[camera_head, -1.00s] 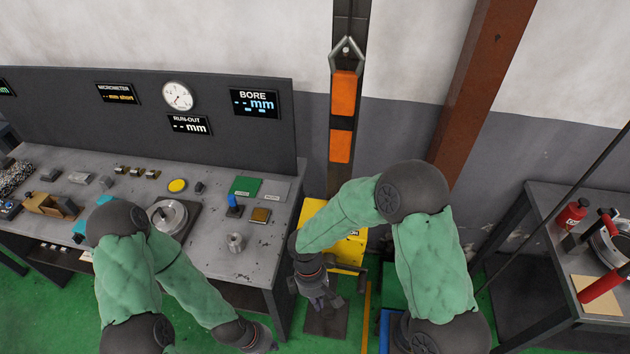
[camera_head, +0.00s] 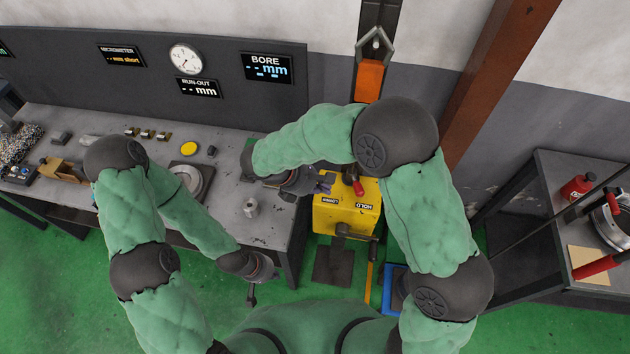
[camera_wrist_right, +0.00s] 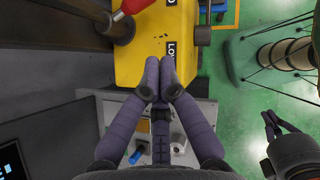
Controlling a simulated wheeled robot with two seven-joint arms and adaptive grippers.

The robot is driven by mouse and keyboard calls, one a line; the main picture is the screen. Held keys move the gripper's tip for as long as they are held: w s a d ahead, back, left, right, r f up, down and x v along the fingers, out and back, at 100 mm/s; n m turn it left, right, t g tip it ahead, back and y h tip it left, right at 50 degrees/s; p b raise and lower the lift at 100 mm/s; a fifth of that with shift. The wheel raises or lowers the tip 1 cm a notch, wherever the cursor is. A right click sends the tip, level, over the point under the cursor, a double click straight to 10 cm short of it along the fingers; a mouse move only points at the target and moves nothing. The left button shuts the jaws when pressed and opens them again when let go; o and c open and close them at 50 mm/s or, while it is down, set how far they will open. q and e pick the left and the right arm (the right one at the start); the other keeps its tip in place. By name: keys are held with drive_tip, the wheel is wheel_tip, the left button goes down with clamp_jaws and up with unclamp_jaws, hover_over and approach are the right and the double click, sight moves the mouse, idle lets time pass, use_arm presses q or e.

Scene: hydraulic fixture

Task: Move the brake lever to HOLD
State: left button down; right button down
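The yellow box (camera_head: 345,218) stands on the floor right of the workbench, with LOWER and HOLD labels on its top. The red-handled brake lever (camera_head: 357,186) is on its top, behind the HOLD label; which setting it is in I cannot tell. My right gripper (camera_head: 325,187) is over the box's left part, left of the lever and apart from it. In the right wrist view my right gripper (camera_wrist_right: 160,66) has its fingers together and empty, and the red lever handle (camera_wrist_right: 130,6) is at the top left. My left gripper (camera_head: 252,296) hangs in front of the bench; its fingers are too small to judge.
The grey workbench (camera_head: 270,228) with gauges and small parts is on the left. A dark side table (camera_head: 560,215) with a red bottle (camera_head: 578,188) is on the right. A crank handle (camera_head: 350,232) sticks out of the box's front. A blue tray (camera_head: 392,284) is on the floor.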

sight(356, 185)
drive_tip(key=d+f, duration=0.2)
drive_tip(key=d, duration=0.1)
drive_tip(key=d+f+p, duration=0.1)
drive_tip(key=d, duration=0.1)
drive_tip(key=shift+w+d+f, duration=0.15)
drive_tip(key=shift+w+f, duration=0.1)
drive_tip(key=shift+w, duration=0.15)
drive_tip(key=shift+w+d+f, duration=0.1)
drive_tip(key=shift+d+f, duration=0.05)
drive_tip(key=shift+d, duration=0.35)
drive_tip(key=shift+d+n+t+b, duration=0.4)
drive_tip(key=shift+d+n, duration=0.2)
drive_tip(key=shift+d, duration=0.1)
drive_tip(key=shift+a, duration=0.15)
